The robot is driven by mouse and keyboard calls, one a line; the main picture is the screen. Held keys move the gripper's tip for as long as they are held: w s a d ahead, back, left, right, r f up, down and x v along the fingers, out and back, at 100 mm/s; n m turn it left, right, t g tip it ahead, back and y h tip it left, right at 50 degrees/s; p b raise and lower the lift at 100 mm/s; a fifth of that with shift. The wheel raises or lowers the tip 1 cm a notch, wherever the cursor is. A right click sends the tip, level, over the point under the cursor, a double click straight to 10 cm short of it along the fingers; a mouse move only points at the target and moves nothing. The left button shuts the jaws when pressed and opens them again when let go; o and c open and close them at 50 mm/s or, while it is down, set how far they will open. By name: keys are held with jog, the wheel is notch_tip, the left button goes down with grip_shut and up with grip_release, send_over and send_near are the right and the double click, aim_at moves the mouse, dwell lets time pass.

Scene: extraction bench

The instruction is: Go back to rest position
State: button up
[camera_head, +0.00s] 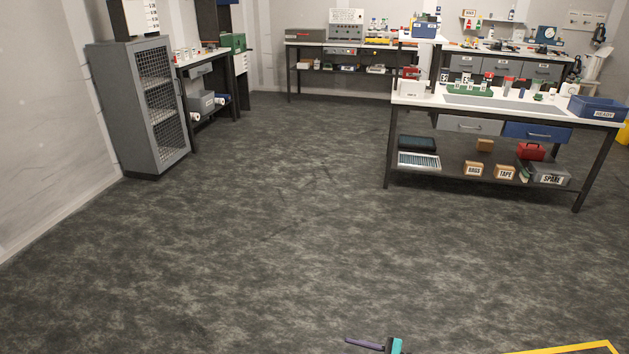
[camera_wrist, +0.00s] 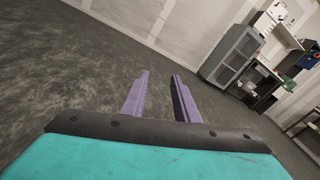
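My gripper (camera_wrist: 159,98) shows in the wrist view with two purple fingers pointing out over the grey floor. The fingers stand apart with a gap between them, and nothing is between them. In the head view my gripper (camera_head: 364,345) shows only in part at the bottom edge, with a purple finger and a teal body. It is low over open floor, far from the benches, and touches nothing that I can see.
A white-topped bench (camera_head: 480,101) with small items stands at the right, a blue bin (camera_head: 597,108) on it. A mesh-door cabinet (camera_head: 160,105) stands at the left wall. More benches line the back. The floor (camera_head: 250,240) between is clear. A yellow edge (camera_head: 575,349) shows at bottom right.

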jog(key=s+a+f+n+g+h+p, duration=0.1)
jog(key=s+a+n+g+h+p, duration=0.2)
jog(key=s+a+n+g, duration=0.5)
jog(key=s+a+f+n+g+h+p, duration=0.1)
jog(key=s+a+g+h+p, duration=0.15)
jog(key=s, duration=0.95)
jog(key=s+d+f+n+h, duration=0.1)
jog(key=s+d+n+h, duration=0.2)
jog(key=d, duration=0.4)
jog(key=s+d+f+n+h, duration=0.1)
jog(key=s+d+n+h, duration=0.3)
jog(key=d+h, duration=0.4)
jog(key=shift+s+f+n+g+p, duration=0.3)
jog(key=shift+f+n+g, duration=0.05)
jog(key=shift+n, duration=0.45)
jog(key=shift+d, duration=0.2)
